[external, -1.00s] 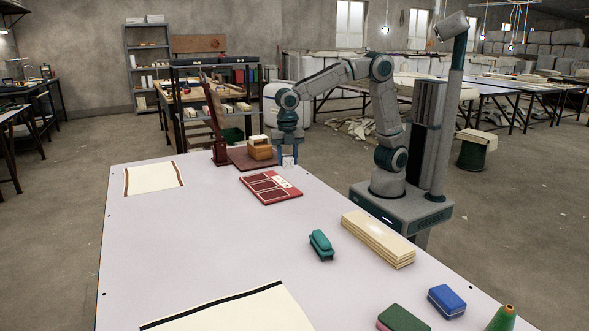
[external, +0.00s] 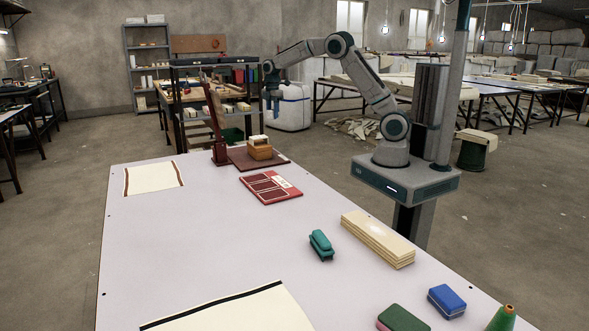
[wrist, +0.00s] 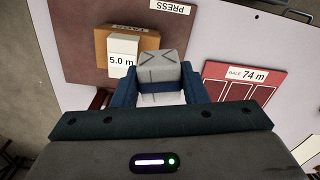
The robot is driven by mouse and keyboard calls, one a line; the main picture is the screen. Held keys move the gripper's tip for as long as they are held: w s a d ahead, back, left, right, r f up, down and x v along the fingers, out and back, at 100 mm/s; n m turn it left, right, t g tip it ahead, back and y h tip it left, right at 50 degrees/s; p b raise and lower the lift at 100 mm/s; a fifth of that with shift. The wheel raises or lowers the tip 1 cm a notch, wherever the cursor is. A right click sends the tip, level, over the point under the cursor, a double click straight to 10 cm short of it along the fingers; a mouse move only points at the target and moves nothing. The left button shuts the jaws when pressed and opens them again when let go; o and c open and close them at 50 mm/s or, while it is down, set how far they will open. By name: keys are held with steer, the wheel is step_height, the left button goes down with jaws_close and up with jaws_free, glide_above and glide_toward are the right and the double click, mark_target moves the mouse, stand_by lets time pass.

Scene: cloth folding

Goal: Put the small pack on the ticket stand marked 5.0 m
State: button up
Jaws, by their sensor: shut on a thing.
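My gripper (wrist: 160,98) is shut on the small pack (wrist: 161,65), a grey block with dark lines across it and a blue band, in the wrist view. In the external view my gripper (external: 272,104) hangs in the air above the far end of the table; the pack is too small to make out there. The ticket stand (wrist: 146,41) is a brown wooden block with a white piece marked 5.0 m (wrist: 122,61). In the wrist view it appears just left of the pack. In the external view the stand (external: 259,153) sits on a dark red board, below my gripper.
The dark red board (wrist: 72,48) bears a PRESS label, and an upright dark red post (external: 215,125) rises at its left. A red panel (external: 270,188) marked BALE 74 m lies nearby. Planks (external: 378,238) and a teal object (external: 320,245) lie nearer. The table's left middle is clear.

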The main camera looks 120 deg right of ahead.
steer(key=s+d+r+m+p, duration=0.1)
steer(key=s+d+m+p, duration=0.15)
steer(key=s+d, duration=0.6)
steer(key=p, duration=0.2)
glide_above(264, 136)
step_height(264, 136, down, 7)
steer(key=shift+s+r, duration=0.1)
steer(key=shift+r, duration=0.05)
step_height(264, 136, down, 3)
steer(key=shift+a+f+p, duration=0.1)
steer(key=shift+f+p, duration=0.1)
steer(key=shift+p, duration=0.5)
steer(key=shift+f, duration=0.35)
steer(key=shift+f, duration=0.25)
steer(key=o, duration=0.9)
steer(key=shift+r, duration=0.1)
steer(key=shift+o, duration=0.3)
steer(key=shift+r, duration=0.1)
